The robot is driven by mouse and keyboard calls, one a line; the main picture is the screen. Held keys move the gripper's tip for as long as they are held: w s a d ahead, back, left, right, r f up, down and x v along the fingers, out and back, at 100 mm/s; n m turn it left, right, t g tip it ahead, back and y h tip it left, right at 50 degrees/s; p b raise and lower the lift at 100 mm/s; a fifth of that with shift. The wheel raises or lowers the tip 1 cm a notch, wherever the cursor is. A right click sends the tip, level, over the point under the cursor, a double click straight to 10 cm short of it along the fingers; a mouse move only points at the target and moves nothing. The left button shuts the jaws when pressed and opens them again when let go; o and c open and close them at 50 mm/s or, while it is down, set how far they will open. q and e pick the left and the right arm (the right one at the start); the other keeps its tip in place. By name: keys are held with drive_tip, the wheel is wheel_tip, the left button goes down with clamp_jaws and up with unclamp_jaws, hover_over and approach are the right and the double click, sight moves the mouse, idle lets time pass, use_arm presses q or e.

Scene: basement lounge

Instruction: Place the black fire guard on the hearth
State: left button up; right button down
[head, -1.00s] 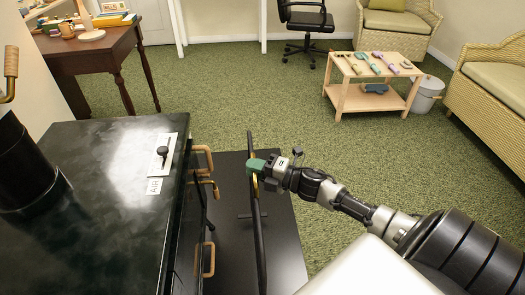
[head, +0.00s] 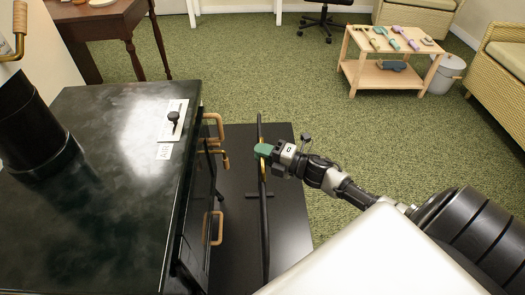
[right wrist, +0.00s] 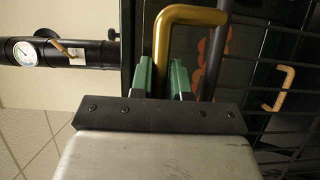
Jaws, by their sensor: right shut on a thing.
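The black fire guard (head: 264,232) shows nearly edge-on in the head view, upright and over the black hearth (head: 288,235), in front of the stove. A dark crosspiece, like a foot, shows low on it. I cannot tell whether it touches the hearth. My right gripper (head: 264,151) is shut on the guard's brass handle. In the right wrist view the brass handle (right wrist: 190,15) runs between the green fingers of my right gripper (right wrist: 162,78), with the guard's dark bars (right wrist: 285,62) to the right. My left gripper is not in view.
The black stove (head: 110,210) with wooden-handled doors (head: 213,228) stands just left of the guard. A low wooden table (head: 362,78) with tools, a grey bin (head: 447,73) and wicker seats stand at the back right. Green carpet (head: 370,140) is open between.

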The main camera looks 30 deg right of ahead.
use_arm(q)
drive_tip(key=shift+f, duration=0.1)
use_arm(e)
drive_tip(key=c, duration=1.1)
unclamp_jaws()
drive_tip(key=shift+f, duration=0.15)
drive_tip(key=shift+r, duration=0.25)
use_arm(q)
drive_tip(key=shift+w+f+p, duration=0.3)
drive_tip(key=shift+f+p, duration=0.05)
drive_tip(key=shift+p, duration=0.4)
use_arm(e)
drive_tip(key=v, duration=1.2)
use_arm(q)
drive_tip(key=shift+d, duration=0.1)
